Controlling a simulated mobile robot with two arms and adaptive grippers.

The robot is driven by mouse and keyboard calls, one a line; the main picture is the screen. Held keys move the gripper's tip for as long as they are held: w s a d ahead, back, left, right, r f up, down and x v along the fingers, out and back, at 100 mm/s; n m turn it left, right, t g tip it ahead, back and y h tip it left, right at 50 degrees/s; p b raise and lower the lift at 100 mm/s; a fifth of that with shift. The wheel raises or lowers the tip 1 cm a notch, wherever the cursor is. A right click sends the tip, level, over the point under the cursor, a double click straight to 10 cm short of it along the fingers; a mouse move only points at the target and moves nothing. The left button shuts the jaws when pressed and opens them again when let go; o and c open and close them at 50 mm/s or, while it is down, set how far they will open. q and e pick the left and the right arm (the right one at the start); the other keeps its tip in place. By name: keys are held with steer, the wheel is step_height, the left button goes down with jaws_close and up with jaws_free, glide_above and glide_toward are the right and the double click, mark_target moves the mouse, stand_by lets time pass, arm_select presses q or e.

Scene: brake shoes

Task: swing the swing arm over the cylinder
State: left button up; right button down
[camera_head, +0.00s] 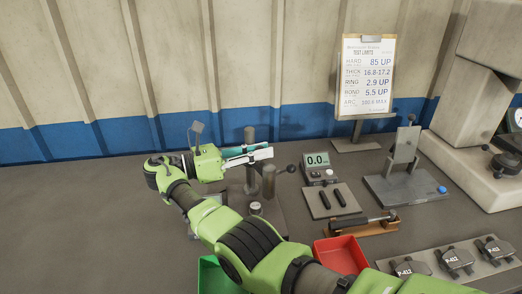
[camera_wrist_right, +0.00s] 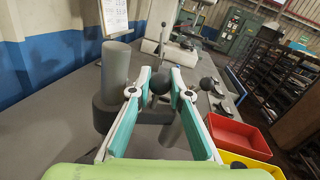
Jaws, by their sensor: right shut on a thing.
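The fixture stands on the bench left of centre in the head view. Its tall grey cylinder (camera_head: 250,136) is at the back and also shows at left in the right wrist view (camera_wrist_right: 115,72). The dark swing arm (camera_wrist_right: 150,115) lies low beside the cylinder, with a shorter grey post (camera_head: 268,184) on the near side. My right gripper (camera_head: 268,152) reaches rightward over the fixture. In the wrist view its fingers (camera_wrist_right: 160,93) are at either side of a dark ball knob (camera_wrist_right: 160,84). They are shut on the swing arm; the exact contact is partly hidden. My left gripper is out of view.
To the right are a digital readout (camera_head: 317,160), a lever stand (camera_head: 405,150) and a tray of brake pads (camera_head: 455,262). A red bin (camera_head: 340,255) and a green bin (camera_head: 215,277) lie near the front. The bench at far left is clear.

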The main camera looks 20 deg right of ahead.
steer(key=c, duration=2.2)
jaws_free()
steer(key=shift+d+f, duration=0.1)
steer(key=shift+o, duration=0.2)
step_height(320, 180, up, 10)
